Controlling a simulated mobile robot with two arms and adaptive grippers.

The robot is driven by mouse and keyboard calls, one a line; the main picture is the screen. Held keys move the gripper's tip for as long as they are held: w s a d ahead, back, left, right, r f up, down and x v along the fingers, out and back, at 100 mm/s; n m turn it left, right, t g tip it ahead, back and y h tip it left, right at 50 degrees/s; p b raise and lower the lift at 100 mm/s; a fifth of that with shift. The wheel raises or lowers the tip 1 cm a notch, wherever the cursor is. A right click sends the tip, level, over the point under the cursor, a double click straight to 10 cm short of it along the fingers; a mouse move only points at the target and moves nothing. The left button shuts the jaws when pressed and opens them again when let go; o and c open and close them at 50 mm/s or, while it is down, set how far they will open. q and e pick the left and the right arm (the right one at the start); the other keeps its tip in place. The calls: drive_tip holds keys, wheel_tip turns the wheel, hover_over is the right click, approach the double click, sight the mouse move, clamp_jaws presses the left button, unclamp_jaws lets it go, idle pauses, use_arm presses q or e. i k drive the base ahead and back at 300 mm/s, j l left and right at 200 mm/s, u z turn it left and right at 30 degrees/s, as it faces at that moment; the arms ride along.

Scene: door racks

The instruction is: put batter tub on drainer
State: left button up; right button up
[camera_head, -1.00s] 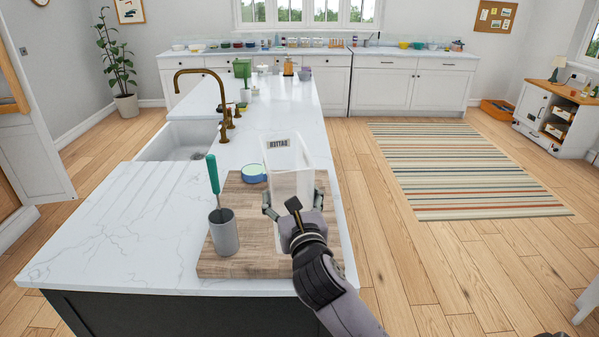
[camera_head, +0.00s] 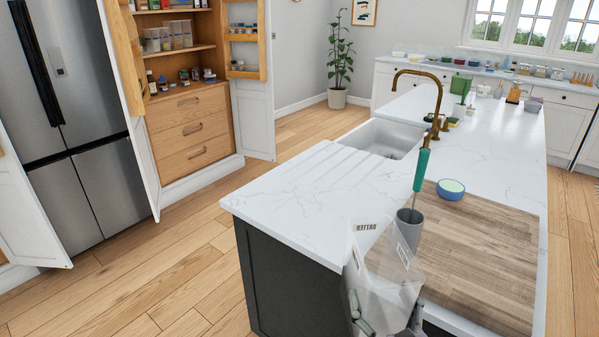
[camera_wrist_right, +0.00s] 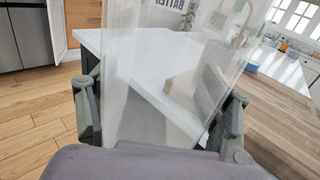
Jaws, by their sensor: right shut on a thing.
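The batter tub (camera_head: 382,258) is a clear, tall container with a "BATTER" label, seen mirrored in the head view. My right gripper (camera_head: 383,318) is shut on it low down and holds it at the island's front edge, in front of the grey cup. In the right wrist view the tub (camera_wrist_right: 170,75) stands between the two fingers of the gripper (camera_wrist_right: 160,120). The drainer (camera_head: 327,166) is the grooved area of white worktop left of the sink (camera_head: 385,138); its surface is bare. My left gripper is not in view.
A wooden board (camera_head: 480,255) lies on the island, with a blue-rimmed bowl (camera_head: 451,188) on it. A grey cup (camera_head: 408,228) holding a green-handled tool (camera_head: 421,170) stands at its left edge. A brass tap (camera_head: 437,95) rises behind the sink.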

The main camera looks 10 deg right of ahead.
sight(335, 167)
drive_tip(key=i+j+u, duration=0.15)
drive_tip(key=i+u, duration=0.2)
drive_tip(key=i+j+u, duration=0.1)
drive_tip(key=i+u, duration=0.65)
drive_tip(key=i, duration=0.55)
drive_tip(key=i+z, duration=0.15)
drive_tip(key=z, duration=0.3)
drive_tip(key=i+z, duration=0.1)
drive_tip(key=z, duration=0.3)
drive_tip(key=i+j+z, duration=0.1)
drive_tip(key=z, duration=0.35)
